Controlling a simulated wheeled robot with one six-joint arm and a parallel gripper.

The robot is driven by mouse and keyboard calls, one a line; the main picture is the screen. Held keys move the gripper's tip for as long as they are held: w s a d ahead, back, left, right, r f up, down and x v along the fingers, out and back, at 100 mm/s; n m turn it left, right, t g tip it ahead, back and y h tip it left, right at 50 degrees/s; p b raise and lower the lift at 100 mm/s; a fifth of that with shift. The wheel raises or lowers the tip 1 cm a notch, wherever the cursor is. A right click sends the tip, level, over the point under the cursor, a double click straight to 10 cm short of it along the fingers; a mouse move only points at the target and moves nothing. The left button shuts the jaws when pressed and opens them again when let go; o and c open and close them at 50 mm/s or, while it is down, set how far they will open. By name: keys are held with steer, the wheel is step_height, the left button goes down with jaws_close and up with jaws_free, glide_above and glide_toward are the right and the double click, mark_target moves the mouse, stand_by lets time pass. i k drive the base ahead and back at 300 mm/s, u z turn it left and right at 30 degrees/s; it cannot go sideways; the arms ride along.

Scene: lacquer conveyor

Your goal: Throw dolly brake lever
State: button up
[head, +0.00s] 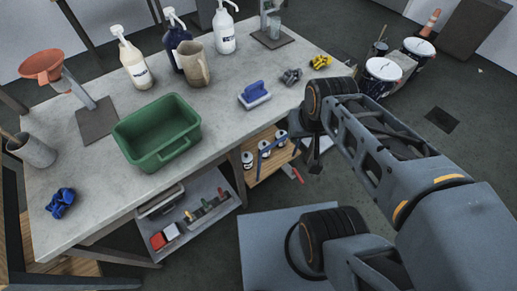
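A small red bar (297,174) with a pale end shows low beside the table's right end; it may be the brake lever, but it is too small to be sure. My arm reaches in from the right. My gripper (315,163) is a small dark shape pointing down, just above and right of the red bar in the picture, apparently apart from it. Its fingers are too small and dark to read.
The grey table (75,190) bears a green bin (157,158), a blue brush (255,95), bottles, a jug and an orange funnel (41,66). A lower tray (190,235) holds tools. Paint buckets (383,76) stand behind my arm.

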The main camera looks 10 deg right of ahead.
mark_target(295, 172)
steer(key=k, duration=0.5)
steer(key=z, duration=1.5)
steer(key=i, duration=1.25)
steer(key=u, duration=2.25)
